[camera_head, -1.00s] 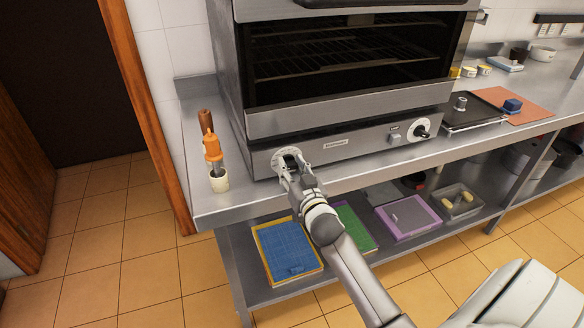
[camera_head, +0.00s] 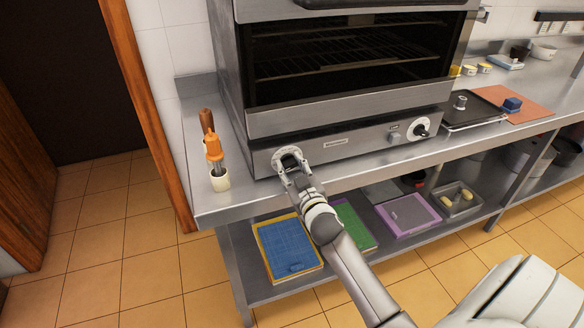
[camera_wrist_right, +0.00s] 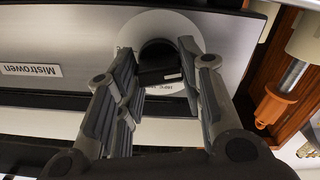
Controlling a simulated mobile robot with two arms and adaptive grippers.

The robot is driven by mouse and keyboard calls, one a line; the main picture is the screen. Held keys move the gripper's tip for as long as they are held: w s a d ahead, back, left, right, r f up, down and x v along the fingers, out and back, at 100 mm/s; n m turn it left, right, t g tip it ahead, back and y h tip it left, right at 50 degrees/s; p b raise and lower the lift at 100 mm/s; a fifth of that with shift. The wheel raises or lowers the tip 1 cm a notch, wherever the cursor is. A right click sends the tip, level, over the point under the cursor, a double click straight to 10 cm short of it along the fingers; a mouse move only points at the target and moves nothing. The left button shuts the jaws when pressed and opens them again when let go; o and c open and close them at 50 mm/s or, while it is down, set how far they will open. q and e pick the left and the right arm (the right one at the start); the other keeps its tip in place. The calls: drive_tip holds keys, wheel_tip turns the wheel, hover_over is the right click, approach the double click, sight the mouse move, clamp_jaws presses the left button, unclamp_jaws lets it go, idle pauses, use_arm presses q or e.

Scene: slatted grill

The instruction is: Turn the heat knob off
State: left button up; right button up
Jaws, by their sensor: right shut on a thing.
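The grill's front panel (camera_head: 345,141) carries two knobs on pale round dials. The left knob is black and shows in the right wrist view (camera_wrist_right: 160,62), with its white dial (camera_wrist_right: 185,82) behind it. My right gripper (camera_head: 288,166) reaches this left knob, with one finger on each side, and is shut on it. In the head view the gripper mostly hides this knob. The right knob (camera_head: 421,131) stands free on its dial. I cannot read the dial marks, so the exact knob setting is unclear. My left gripper is out of view.
A black tray (camera_head: 472,112) and an orange board (camera_head: 535,110) lie to the right. Coloured boards (camera_head: 287,249) and a metal tray (camera_head: 458,203) sit on the lower shelf.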

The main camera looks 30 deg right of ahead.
drive_tip(key=o, duration=1)
drive_tip(key=v, duration=1.2)
drive_tip(key=shift+f, duration=0.1)
